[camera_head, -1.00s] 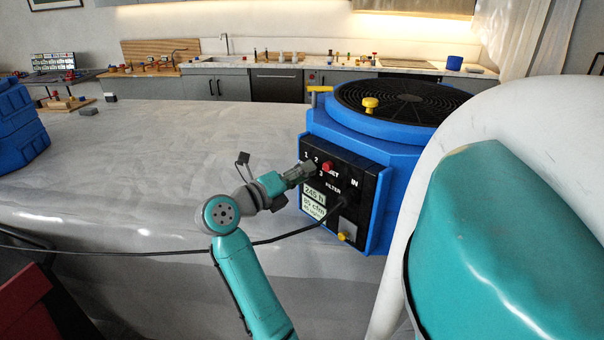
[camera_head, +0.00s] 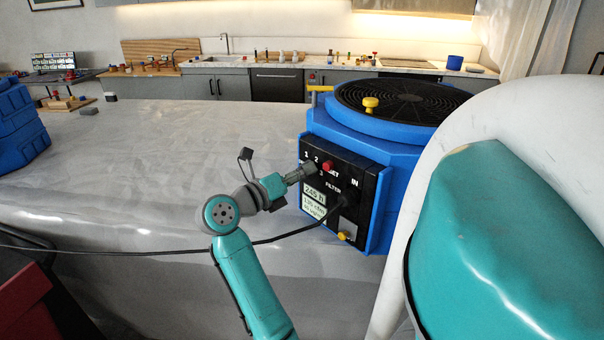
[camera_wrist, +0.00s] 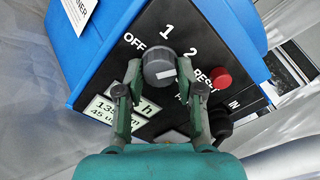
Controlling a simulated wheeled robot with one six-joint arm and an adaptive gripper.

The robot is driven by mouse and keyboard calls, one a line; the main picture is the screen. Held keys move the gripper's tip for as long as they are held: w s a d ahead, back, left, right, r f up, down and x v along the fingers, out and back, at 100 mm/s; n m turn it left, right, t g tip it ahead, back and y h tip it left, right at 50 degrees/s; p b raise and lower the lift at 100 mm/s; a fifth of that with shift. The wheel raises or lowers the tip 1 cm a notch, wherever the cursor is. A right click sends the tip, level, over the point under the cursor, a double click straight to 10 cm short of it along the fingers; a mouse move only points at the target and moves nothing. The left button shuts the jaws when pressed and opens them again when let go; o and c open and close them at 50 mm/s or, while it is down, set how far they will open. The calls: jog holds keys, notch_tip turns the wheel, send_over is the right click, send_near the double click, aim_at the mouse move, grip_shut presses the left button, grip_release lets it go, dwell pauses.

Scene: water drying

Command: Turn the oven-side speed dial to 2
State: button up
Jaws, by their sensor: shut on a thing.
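The grey round speed dial (camera_wrist: 158,67) sits on the black control panel (camera_head: 365,190) of a blue machine (camera_head: 390,160). In the wrist view, OFF is left of the dial, 1 above it and 2 at its upper right. A short white mark lies on the dial's face, right of centre, slanting up to the right. My gripper (camera_wrist: 160,72) is shut on the dial, one finger on each side. In the head view my gripper (camera_head: 308,171) touches the panel's upper left and hides most of the dial.
A red reset button (camera_wrist: 221,78) is close right of the fingers. A black cable (camera_head: 285,237) runs from a plug in the panel across to the left. A blue object (camera_head: 20,130) stands at far left. The grey sheeted surface (camera_head: 170,150) between is mostly clear.

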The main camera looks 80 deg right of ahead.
jog(key=o, duration=1.2)
jog(key=shift+c, duration=0.2)
jog(key=v, duration=1.2)
